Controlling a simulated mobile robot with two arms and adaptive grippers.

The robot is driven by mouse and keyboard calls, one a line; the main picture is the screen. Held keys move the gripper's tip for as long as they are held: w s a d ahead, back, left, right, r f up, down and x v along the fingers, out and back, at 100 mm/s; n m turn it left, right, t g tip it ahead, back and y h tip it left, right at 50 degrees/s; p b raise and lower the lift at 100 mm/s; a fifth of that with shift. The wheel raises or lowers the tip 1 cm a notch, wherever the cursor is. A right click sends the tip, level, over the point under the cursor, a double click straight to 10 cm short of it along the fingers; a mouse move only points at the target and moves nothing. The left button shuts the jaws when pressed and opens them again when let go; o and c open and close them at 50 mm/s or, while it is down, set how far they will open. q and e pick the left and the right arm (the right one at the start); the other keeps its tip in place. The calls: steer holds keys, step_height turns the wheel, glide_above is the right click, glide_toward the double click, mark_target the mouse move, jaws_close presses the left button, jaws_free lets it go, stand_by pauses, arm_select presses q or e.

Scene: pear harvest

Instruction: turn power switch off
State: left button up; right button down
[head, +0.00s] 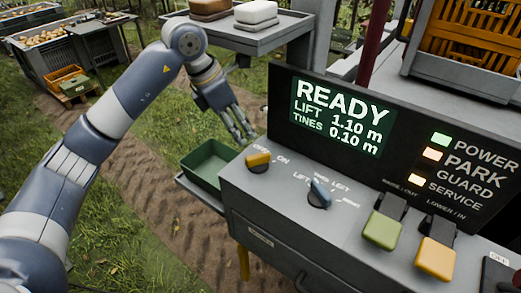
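The power switch (258,161) is a yellow rotary knob on the left end of the grey control panel (243,187), with OFF and ON lettering beside it. Its handle lies roughly crosswise; which mark it points to is hard to tell. The POWER lamp (440,139) is lit green, and the display (340,117) reads READY, LIFT 1.10 m, TINES 0.10 m. My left gripper (243,133) hangs above and behind the knob, a little to its left, fingers pointing down and slightly apart. It touches nothing and is empty. My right gripper is out of view.
A green rocker (382,229) and a yellow rocker (435,259) are farther right. A green tray (207,165) is at the panel's left. The upright display board stands behind the knobs.

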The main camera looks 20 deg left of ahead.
mark_target(257, 155)
arm_select(q)
steer(key=p+x, duration=0.3)
steer(key=x, duration=0.6)
steer(key=shift+f, duration=0.1)
steer(key=shift+w+d+f, duration=0.2)
steer(key=shift+d+f, duration=0.05)
steer(key=shift+f, duration=0.45)
jaws_close()
